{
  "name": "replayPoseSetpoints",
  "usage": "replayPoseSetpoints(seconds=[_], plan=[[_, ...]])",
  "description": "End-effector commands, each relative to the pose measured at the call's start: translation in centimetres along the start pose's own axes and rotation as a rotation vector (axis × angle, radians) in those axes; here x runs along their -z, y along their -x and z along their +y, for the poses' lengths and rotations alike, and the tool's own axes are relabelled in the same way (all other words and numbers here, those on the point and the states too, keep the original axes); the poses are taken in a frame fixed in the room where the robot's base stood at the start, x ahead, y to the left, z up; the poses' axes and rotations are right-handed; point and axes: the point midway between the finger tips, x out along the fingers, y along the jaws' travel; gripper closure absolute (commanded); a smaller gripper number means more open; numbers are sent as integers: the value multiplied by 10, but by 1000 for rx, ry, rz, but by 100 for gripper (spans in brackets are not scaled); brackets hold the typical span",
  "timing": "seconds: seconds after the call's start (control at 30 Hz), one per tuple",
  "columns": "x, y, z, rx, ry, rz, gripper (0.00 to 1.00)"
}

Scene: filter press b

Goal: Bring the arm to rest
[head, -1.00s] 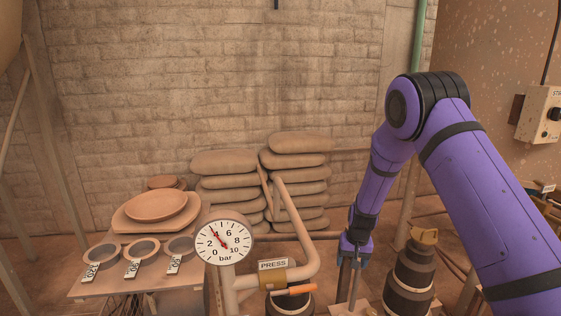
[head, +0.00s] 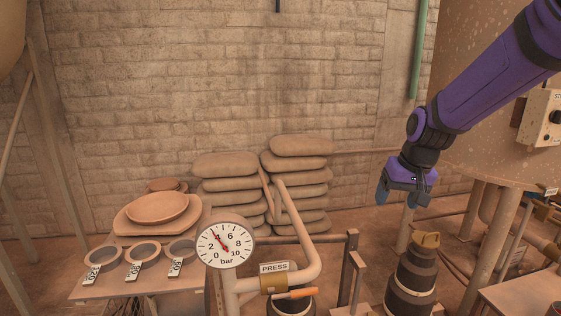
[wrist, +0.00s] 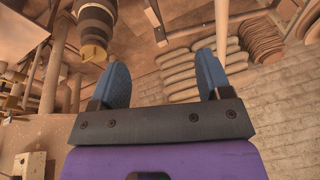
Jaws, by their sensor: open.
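My purple arm reaches in from the upper right in the head view. My gripper (head: 404,197) hangs in the air above and to the left of the dark ribbed pump (head: 412,275), apart from it. Its blue fingers are spread, and nothing is between them. In the wrist view my gripper (wrist: 163,82) also shows two separate blue fingers with empty space between. The ribbed pump (wrist: 97,25) appears there at the upper left.
A pressure gauge (head: 225,245), a PRESS label (head: 274,268) and an orange-handled valve (head: 296,293) stand front centre. Stacked sacks (head: 300,175) lie by the brick wall. A table (head: 120,290) with ring sieves is left. A switch box (head: 543,118) hangs right.

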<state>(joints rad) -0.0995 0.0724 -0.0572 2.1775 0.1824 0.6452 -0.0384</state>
Motion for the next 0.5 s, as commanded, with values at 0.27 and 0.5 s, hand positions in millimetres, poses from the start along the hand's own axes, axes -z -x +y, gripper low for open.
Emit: replayPoseSetpoints(seconds=[0.27,0.5], plan=[[-51,70,6,-7,24,59,29],[-102,115,14,-26,45,106,29]])
